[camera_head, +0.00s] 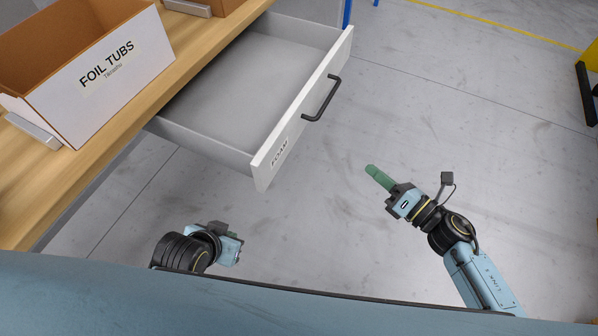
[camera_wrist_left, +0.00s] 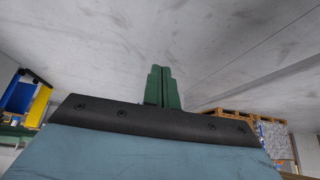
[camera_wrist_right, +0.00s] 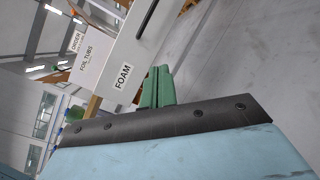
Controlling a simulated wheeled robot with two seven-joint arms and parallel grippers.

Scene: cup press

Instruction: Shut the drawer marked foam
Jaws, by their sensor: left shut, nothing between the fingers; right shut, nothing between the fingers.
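The drawer marked FOAM (camera_head: 262,168) is pulled far out from under the wooden bench and looks empty. Its white front carries a dark bar handle (camera_head: 322,98). The label also shows on the drawer front in the right wrist view (camera_wrist_right: 130,60). My right gripper (camera_head: 371,170) is shut and empty, to the right of the drawer front and apart from it. It also shows in the right wrist view (camera_wrist_right: 158,76). My left gripper (camera_head: 234,236) is low, below the drawer's near corner; its green fingers are shut and empty in the left wrist view (camera_wrist_left: 158,78).
A wooden bench top (camera_head: 150,110) runs along the left and bears a box marked FOIL TUBS (camera_head: 125,75). The grey floor (camera_head: 450,110) right of the drawer is clear. A yellow line and a dark-footed yellow object (camera_head: 590,60) lie far right.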

